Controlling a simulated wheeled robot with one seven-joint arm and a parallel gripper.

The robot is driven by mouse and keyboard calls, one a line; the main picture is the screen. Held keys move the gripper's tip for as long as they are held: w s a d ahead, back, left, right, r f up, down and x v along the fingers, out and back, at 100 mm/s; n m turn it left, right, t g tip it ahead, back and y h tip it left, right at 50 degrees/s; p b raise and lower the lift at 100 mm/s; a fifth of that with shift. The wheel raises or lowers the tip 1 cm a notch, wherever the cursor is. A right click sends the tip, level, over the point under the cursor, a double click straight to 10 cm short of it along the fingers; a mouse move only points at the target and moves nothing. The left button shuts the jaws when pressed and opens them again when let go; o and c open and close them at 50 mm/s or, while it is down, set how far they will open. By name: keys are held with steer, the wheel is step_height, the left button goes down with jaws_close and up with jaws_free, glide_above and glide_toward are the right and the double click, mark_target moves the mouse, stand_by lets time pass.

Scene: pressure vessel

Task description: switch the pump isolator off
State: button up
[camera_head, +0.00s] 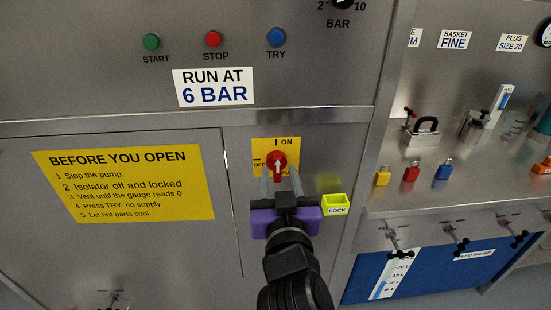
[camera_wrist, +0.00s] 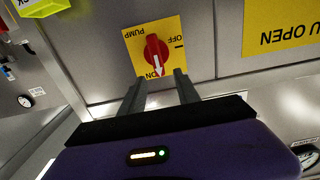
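The pump isolator is a red rotary knob (camera_head: 277,162) on a yellow plate (camera_head: 260,145) marked ON at the top and OFF at the left. Its white arrow points up to ON. The red knob (camera_wrist: 154,54) also shows in the wrist view, where the plate appears upside down and the white mark points toward ON. My gripper (camera_head: 282,180) is in front of the lower part of the plate, its fingers spread apart with nothing between them. In the wrist view the fingertips (camera_wrist: 160,78) lie just short of the knob; contact cannot be told.
A yellow-green LOCK holder (camera_head: 335,205) sits right of my gripper. Green START (camera_head: 151,41), red STOP (camera_head: 213,39) and blue TRY (camera_head: 277,36) buttons are above. Yellow, red and blue padlocks (camera_head: 411,172) stand on the right-hand shelf. A yellow instruction sign (camera_head: 125,185) is at left.

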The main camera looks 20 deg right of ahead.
mark_target(278, 162)
steer(key=shift+p+x, duration=0.5)
steer(key=shift+x, duration=2.65)
jaws_close()
steer(key=shift+f, duration=0.1)
